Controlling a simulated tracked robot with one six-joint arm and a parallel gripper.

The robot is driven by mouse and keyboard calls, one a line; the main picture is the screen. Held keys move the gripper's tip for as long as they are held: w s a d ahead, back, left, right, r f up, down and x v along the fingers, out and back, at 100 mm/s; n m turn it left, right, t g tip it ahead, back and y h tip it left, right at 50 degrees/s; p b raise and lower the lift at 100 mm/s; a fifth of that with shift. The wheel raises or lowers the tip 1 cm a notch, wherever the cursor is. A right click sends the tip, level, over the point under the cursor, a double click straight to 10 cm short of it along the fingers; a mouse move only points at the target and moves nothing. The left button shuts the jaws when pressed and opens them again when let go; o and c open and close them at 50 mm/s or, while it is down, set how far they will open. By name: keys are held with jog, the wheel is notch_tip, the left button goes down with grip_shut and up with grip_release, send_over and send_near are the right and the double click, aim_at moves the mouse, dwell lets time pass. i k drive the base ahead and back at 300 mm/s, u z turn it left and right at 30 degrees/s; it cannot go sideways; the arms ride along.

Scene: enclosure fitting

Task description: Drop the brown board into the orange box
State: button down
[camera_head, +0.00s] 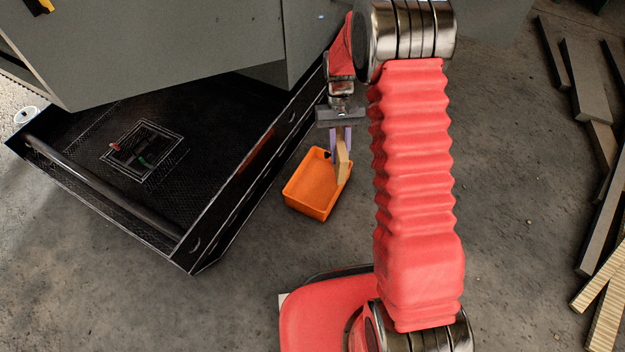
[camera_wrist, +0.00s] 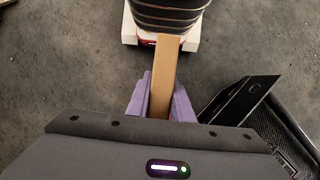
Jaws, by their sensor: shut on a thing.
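The brown board (camera_head: 342,160) is held by my gripper (camera_head: 341,134), whose purple fingers are shut on its upper part. It hangs down from the fingers, in front of the right part of the orange box (camera_head: 312,188) in the head view. In the wrist view the brown board (camera_wrist: 163,72) stands out from between the purple fingers (camera_wrist: 162,98). The orange box is open at the top and sits on the concrete floor. Its inside looks empty where it shows. How high the board is above the box I cannot tell. The box does not show in the wrist view.
A black metal platform (camera_head: 215,215) with a rail stands left of the box, with a grey enclosure (camera_head: 170,45) above it. Loose planks and beams (camera_head: 588,90) lie at the far right. The floor (camera_head: 240,290) in front of the box is clear.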

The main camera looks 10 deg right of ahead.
aim_at(322, 185)
jog(key=z, duration=0.1)
jog(key=i, duration=1.1)
jog(key=u, duration=0.4)
